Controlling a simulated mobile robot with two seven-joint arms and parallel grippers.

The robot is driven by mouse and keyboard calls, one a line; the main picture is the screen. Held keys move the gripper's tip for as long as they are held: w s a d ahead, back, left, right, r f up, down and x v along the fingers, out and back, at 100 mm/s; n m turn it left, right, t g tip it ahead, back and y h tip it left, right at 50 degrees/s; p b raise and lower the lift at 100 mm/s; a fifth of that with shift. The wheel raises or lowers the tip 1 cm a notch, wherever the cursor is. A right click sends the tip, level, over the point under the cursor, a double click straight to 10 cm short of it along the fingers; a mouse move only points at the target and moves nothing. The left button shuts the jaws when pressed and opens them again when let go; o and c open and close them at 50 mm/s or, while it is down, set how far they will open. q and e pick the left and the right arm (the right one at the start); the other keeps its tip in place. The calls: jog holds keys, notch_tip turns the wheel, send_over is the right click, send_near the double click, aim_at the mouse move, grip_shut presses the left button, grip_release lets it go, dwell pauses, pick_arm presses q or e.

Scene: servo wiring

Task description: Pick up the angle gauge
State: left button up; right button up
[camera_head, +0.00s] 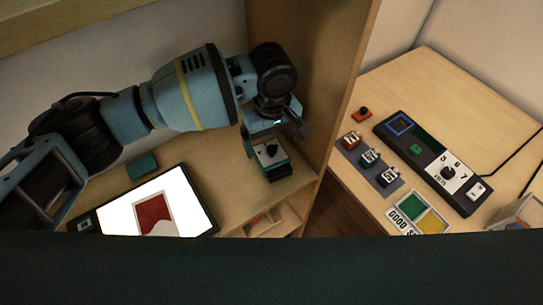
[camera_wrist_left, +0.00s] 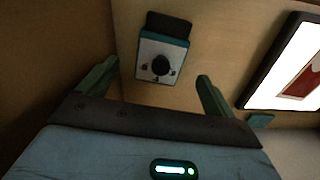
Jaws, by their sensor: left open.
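A small teal box with a white face and a black knob (camera_head: 270,153), which I take to be the angle gauge, stands on the wooden shelf surface. In the left wrist view the gauge (camera_wrist_left: 160,62) shows its dial face, with a dark part at its top edge. My left gripper (camera_head: 277,125) is above and close to it in the head view. In the left wrist view the gripper's (camera_wrist_left: 157,72) two green fingers are spread wide and empty, with the gauge ahead between their tips. I cannot tell the exact gap. My right gripper is not in view.
A bright screen with a red shape (camera_head: 190,193) lies left of the gauge, with a small teal block (camera_head: 142,166) behind it. A wooden side panel (camera_head: 318,70) stands close right. Beyond it, another table holds a black control panel (camera_head: 430,155) and several small servos on a grey mat (camera_head: 391,186).

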aim_at(272, 148)
pick_arm(q)
jog(key=shift+f+b, duration=0.3)
jog(key=shift+f, duration=2.25)
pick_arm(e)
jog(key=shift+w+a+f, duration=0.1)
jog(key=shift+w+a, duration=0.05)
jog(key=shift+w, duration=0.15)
pick_arm(q)
jog(key=shift+c, duration=0.3)
jog(key=c, duration=1)
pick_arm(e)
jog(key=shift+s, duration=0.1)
pick_arm(q)
jog(key=shift+r, duration=0.15)
jog(key=shift+c, duration=0.2)
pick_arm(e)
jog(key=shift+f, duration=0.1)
